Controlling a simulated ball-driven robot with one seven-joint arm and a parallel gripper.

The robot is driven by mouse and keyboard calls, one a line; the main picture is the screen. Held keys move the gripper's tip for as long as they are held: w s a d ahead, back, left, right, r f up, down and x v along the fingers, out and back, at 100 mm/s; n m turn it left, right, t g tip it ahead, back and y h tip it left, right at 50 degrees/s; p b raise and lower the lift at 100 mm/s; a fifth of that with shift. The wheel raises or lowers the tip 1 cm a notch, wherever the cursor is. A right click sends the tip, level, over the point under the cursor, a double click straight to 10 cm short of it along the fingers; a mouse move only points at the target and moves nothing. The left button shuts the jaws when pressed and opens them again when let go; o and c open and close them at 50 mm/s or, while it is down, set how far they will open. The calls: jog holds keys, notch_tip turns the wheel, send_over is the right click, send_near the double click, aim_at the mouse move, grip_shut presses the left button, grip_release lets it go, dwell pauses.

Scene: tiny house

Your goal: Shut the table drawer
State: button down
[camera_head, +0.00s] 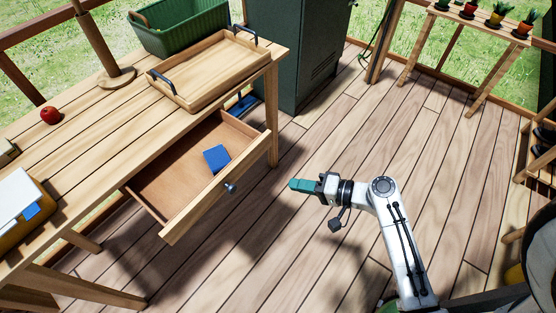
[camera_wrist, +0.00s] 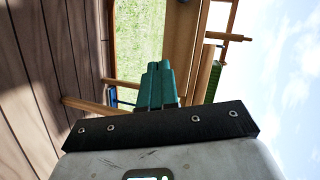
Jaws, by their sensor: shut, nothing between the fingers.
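The table drawer (camera_head: 174,173) stands pulled out from under the wooden table (camera_head: 107,108). Its front panel carries a dark round knob (camera_head: 230,187). A blue box-like object (camera_head: 216,158) lies inside the drawer near the front. My gripper (camera_head: 293,184) has teal fingers, shut and empty, pointing left toward the drawer. It is to the right of the knob with a gap between them, not touching. In the wrist view the teal fingers (camera_wrist: 157,80) are together, with table wood beyond them; the drawer cannot be clearly made out there.
On the table are a wooden tray (camera_head: 207,68) with dark handles, a green bin (camera_head: 180,27), a red apple (camera_head: 50,115) and a wooden post stand (camera_head: 116,77). The plank floor (camera_head: 330,250) around my arm is clear.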

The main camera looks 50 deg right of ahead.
aim_at(225, 114)
jog(key=d+m+t+h+b, duration=0.3)
jog(key=d+m+t+h, duration=0.15)
jog(key=d, duration=0.35)
jog(key=shift+m+g+y, duration=0.25)
jog(key=shift+m+g, duration=0.1)
jog(key=shift+m, duration=0.1)
jog(key=w, duration=0.4)
jog(key=w+p, duration=0.1)
jog(key=w, duration=0.8)
jog(key=shift+a+f, duration=0.3)
jog(key=shift+f, duration=0.05)
jog(key=w+b, duration=0.6)
jog(key=w, duration=1.4)
jog(key=shift+w+f+b, duration=0.1)
jog(key=shift+w+b, duration=0.25)
jog(key=shift+b, duration=0.05)
jog(key=shift+w, duration=0.3)
jog(key=shift+w+r, duration=0.1)
jog(key=shift+r, duration=0.15)
jog(key=shift+a, duration=0.1)
